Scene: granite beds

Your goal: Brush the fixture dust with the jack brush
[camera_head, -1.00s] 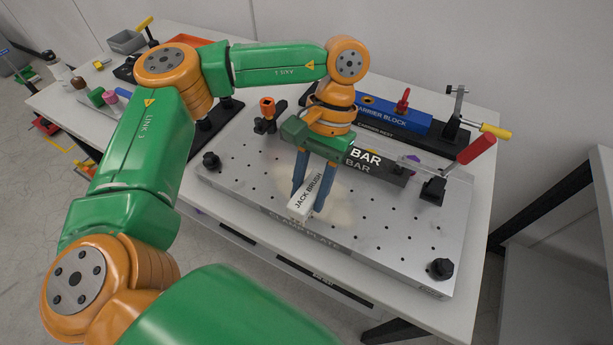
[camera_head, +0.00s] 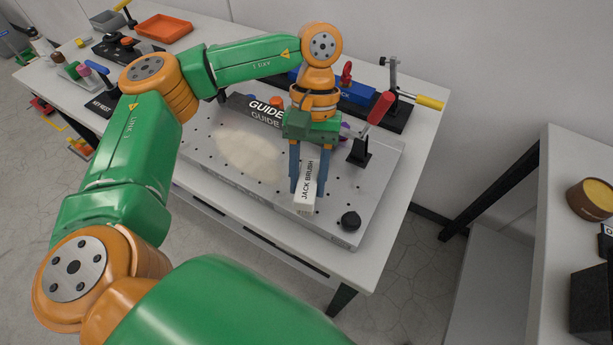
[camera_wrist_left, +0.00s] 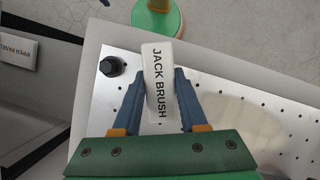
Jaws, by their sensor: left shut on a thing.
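My left gripper (camera_head: 308,180) is shut on the jack brush (camera_head: 306,187), a white block lettered JACK BRUSH. It holds the brush over the right part of the grey fixture plate (camera_head: 372,178); I cannot tell whether the brush touches the plate. The pale fixture dust (camera_head: 250,152) is a broad patch on the plate, left of the gripper and apart from the brush. The left wrist view shows the brush (camera_wrist_left: 158,78) between the blue fingers of the gripper (camera_wrist_left: 158,95), over the plate (camera_wrist_left: 245,110). My right gripper is not in view.
A guide bar (camera_head: 262,112) stands behind the dust. A red-handled clamp (camera_head: 372,125) and black knob (camera_head: 350,221) are on the plate's right. Behind it is a blue block (camera_head: 357,93). An orange tray (camera_head: 163,28) lies far left. A shelf with a brown pot (camera_head: 592,198) stands right.

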